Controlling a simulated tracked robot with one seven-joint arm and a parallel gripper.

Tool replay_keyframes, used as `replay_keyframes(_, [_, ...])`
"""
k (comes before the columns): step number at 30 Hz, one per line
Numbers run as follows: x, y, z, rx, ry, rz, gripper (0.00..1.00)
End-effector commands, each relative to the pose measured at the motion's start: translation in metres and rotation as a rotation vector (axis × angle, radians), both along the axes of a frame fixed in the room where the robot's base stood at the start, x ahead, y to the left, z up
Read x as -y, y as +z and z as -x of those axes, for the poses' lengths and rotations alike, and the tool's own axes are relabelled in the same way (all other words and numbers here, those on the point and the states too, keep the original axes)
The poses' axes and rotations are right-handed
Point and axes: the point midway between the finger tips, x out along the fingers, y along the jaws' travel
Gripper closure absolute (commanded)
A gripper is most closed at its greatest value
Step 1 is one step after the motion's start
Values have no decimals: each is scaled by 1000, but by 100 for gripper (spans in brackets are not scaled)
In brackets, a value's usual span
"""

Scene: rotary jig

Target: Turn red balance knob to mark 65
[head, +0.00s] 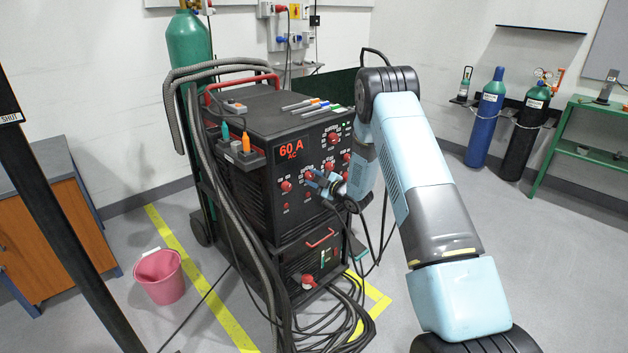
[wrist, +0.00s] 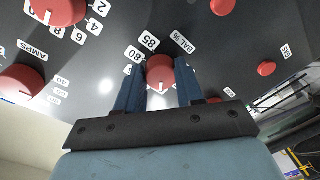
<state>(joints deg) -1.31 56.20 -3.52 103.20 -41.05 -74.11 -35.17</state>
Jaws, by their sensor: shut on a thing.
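The red balance knob (wrist: 160,72) sits on the dark front panel of the welding machine, beside a "BAL %" label (wrist: 183,42). Its marks 85 and 80 (wrist: 133,55) are readable at its upper left; mark 65 is not readable, and the gripper covers much of the lower dial. My gripper (wrist: 160,82) is shut on this knob, with one blue finger on each side of it. In the head view my gripper (head: 325,184) reaches the panel from the right. The knob's pointer cannot be made out clearly.
Other red knobs are close by, such as the AMPS knob (wrist: 22,84) and one on the right (wrist: 267,68). The welding machine (head: 262,125) shows 60 A AC. Hoses and cables (head: 325,320) lie at its foot. A pink bucket (head: 160,278) stands left.

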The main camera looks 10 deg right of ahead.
Motion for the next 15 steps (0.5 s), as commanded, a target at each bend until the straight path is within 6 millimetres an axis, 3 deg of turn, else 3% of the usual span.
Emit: replay_keyframes(15, [-2, -3, 2, 15, 4, 30, 94])
